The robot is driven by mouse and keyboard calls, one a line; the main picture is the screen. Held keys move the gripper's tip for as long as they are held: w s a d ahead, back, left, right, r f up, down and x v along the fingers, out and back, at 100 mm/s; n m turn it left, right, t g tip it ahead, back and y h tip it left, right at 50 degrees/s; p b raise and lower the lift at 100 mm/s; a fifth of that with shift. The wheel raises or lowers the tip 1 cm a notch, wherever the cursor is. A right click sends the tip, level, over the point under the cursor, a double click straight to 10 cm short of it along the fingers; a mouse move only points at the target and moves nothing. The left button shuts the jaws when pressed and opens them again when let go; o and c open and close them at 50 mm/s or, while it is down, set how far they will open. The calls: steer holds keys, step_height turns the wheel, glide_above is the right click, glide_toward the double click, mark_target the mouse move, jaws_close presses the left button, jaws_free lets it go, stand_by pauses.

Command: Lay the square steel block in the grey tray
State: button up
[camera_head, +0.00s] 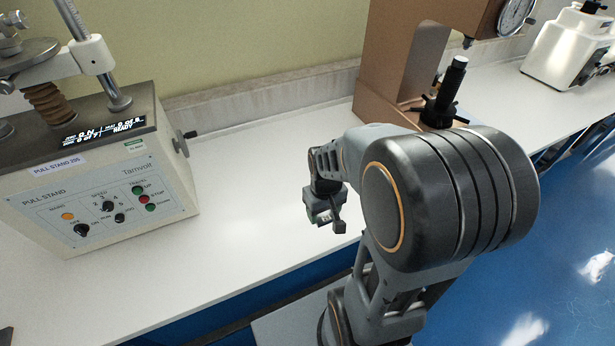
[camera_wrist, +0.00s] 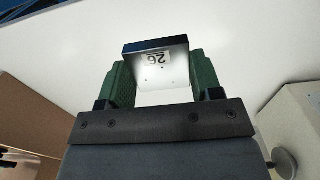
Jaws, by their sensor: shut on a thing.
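The square steel block (camera_wrist: 158,66) shows in the wrist view as a pale, shiny face with a small number label and several small dots, and a dark side along its far edge. My gripper (camera_wrist: 160,82) is shut on it, with a green finger pad on its left and right sides. The block is held above a plain white surface. In the head view my gripper (camera_head: 328,208) hangs over the white bench near its front edge, and the block is too small and dark there to make out. I see no grey tray in either view.
A pull stand (camera_head: 110,185) with a control panel stands on the white bench (camera_head: 250,160) at the left. A brown tester (camera_head: 395,70) with a dial stands behind my arm, and a white machine (camera_head: 568,50) at the far right. Bench between pull stand and gripper is clear.

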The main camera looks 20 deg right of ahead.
steer(key=w+d+f, duration=0.2)
steer(key=w+f, duration=0.1)
steer(key=w, duration=0.1)
steer(key=w+d+f, duration=0.2)
steer(key=w+f, duration=0.1)
steer(key=w, duration=0.1)
steer(key=w+d+f+p, duration=0.1)
steer(key=w+d+f, duration=0.1)
steer(key=w+f, duration=0.1)
steer(key=shift+w+d, duration=0.4)
steer(key=shift+w, duration=0.1)
steer(key=shift+w+f, duration=0.15)
steer(key=shift+f, duration=0.05)
steer(key=shift+d+f+p, duration=0.1)
steer(key=shift+f+p, duration=0.3)
steer(key=shift+f, duration=1.2)
steer(key=shift+f, duration=0.1)
steer(key=shift+f, duration=0.15)
steer(key=o, duration=1.2)
steer(key=shift+c, duration=0.2)
